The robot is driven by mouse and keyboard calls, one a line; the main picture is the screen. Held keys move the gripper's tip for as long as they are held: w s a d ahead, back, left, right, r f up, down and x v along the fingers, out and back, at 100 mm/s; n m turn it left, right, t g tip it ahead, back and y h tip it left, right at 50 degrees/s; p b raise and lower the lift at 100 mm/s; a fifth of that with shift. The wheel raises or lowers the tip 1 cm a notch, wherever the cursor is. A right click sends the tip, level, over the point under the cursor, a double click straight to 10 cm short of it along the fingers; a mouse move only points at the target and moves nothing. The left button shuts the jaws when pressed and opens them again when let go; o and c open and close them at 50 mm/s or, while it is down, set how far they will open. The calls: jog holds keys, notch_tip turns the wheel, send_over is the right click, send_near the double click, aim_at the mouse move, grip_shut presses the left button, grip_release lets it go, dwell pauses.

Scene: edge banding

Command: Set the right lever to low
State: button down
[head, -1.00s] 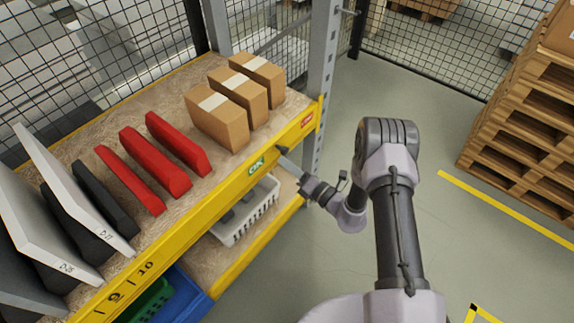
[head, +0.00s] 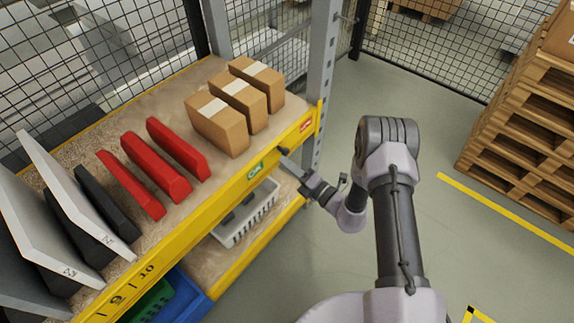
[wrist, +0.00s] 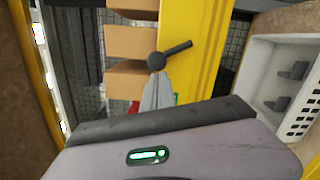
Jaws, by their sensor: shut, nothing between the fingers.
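The lever (wrist: 176,53) is black, with a round hub and a short handle. In the wrist view it sits against the yellow shelf beam (wrist: 203,65), its handle pointing right and slightly up. In the head view the lever (head: 284,150) is a small dark spot on the beam, between a green label (head: 255,171) and a red label (head: 306,124). My gripper (head: 283,159) is shut and empty. In the wrist view its fingertips (wrist: 157,76) end just below the hub; whether they touch it I cannot tell.
Cardboard boxes (head: 218,125), red blocks (head: 155,168) and grey and white panels (head: 58,195) stand on the shelf. A white basket (head: 247,215) is on the lower shelf, under the beam. Pallets (head: 525,130) are stacked at right. Floor between is clear.

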jog(key=r+m+p, duration=0.1)
jog(key=w+d+r+m, duration=0.1)
jog(key=m, duration=0.1)
jog(key=shift+w+d+m+p, duration=0.1)
jog(key=shift+w+m+p, duration=0.1)
jog(key=shift+m+p, duration=0.15)
jog(key=w+d+m+g, duration=0.1)
jog(key=w+d+m, duration=0.3)
jog(key=m, duration=0.4)
jog(key=shift+w+r+m+h+p, duration=0.2)
jog(key=shift+w+m+h+p, duration=0.15)
jog(key=shift+w, duration=0.15)
jog(key=s+d+r+p, duration=0.3)
jog(key=s+d+p, duration=0.2)
jog(key=s, duration=0.4)
jog(key=shift+d+r, duration=0.4)
jog(key=shift+d, duration=0.3)
jog(key=shift+w, duration=0.1)
